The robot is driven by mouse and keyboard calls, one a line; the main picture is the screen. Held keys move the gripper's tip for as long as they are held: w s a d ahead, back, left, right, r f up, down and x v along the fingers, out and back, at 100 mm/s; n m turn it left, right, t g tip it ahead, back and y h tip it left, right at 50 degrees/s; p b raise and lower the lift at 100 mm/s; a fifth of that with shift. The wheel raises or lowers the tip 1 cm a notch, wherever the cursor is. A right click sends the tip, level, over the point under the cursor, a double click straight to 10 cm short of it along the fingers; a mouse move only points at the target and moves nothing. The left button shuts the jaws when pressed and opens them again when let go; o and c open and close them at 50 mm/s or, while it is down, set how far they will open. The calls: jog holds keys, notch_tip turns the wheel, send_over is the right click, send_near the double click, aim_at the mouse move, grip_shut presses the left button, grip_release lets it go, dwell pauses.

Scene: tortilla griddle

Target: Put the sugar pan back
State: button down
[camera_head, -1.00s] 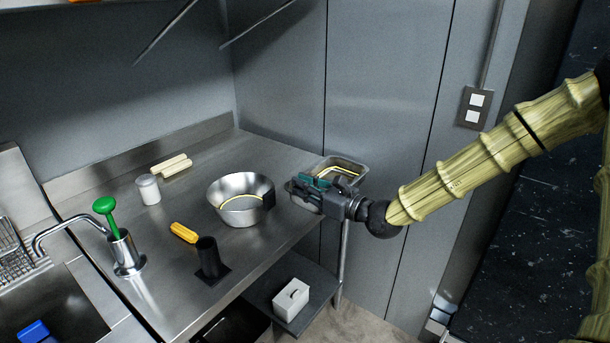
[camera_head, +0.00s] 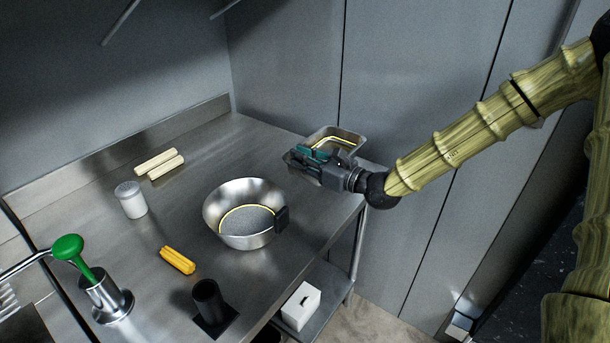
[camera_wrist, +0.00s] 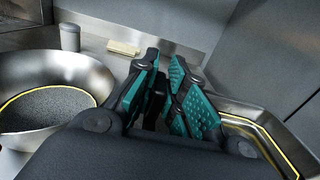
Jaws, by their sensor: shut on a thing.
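The sugar pan, which I take to be the rectangular metal pan with a yellow line inside (camera_head: 352,136), is at the counter's right edge, right of and behind the round bowl. My gripper (camera_head: 300,155) reaches in from the right and is shut on the pan's near left side. In the wrist view the teal-padded fingers of my gripper (camera_wrist: 170,90) stand at the left wall of the pan (camera_wrist: 235,108). The gripper hides part of the pan, and its contents are not clear. I cannot tell whether the pan touches the counter.
A steel bowl (camera_head: 222,200) with grainy grey contents stands left of my gripper. The wall rises close behind the pan.

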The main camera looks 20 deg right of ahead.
aim_at(307, 181)
jog(key=shift+s+f, duration=0.15)
jog(key=shift+f, duration=0.25)
jog(key=w+f, duration=0.2)
jog(key=f, duration=0.1)
jog(key=shift+w, duration=0.15)
jog(key=shift+s+f, duration=0.3)
jog(key=shift+s, duration=0.25)
jog(key=shift+w+f+p, duration=0.15)
jog(key=shift+f+p, duration=0.1)
jog(key=shift+f, duration=0.55)
jog(key=shift+w+f+p, duration=0.15)
jog(key=shift+f+p, duration=0.1)
jog(key=shift+f, duration=0.5)
jog(key=shift+s+r, duration=0.1)
jog(key=shift+s, duration=0.1)
jog(key=shift+w, duration=0.1)
jog(key=c, duration=1.5)
grip_release()
